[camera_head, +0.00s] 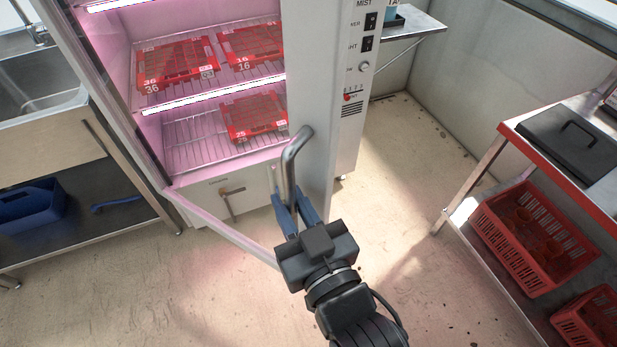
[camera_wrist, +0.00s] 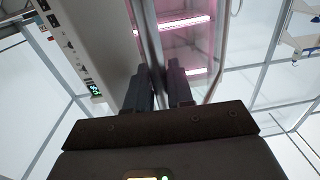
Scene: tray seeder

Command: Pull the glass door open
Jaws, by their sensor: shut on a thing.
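The glass door is on the tall growth cabinet (camera_head: 352,130) in the head view. Its lower rail (camera_head: 225,230) slants out from the cabinet's lower left toward me, so the door looks partly open. The metal bar handle (camera_head: 289,165) is upright at the door's right side, bent over at its top. My gripper (camera_head: 294,205) is shut on the lower part of this handle, with blue fingers on either side. In the wrist view, the handle (camera_wrist: 151,40) runs up between my fingers (camera_wrist: 160,85). The handle's lower end is hidden by my gripper.
Red trays (camera_head: 175,62) sit on wire shelves inside the pink-lit cabinet. A sink bench (camera_head: 55,135) stands at the left, with a blue bin (camera_head: 32,205) below. A cart (camera_head: 480,190) with red crates (camera_head: 525,240) stands at the right. Floor (camera_head: 190,290) in front is clear.

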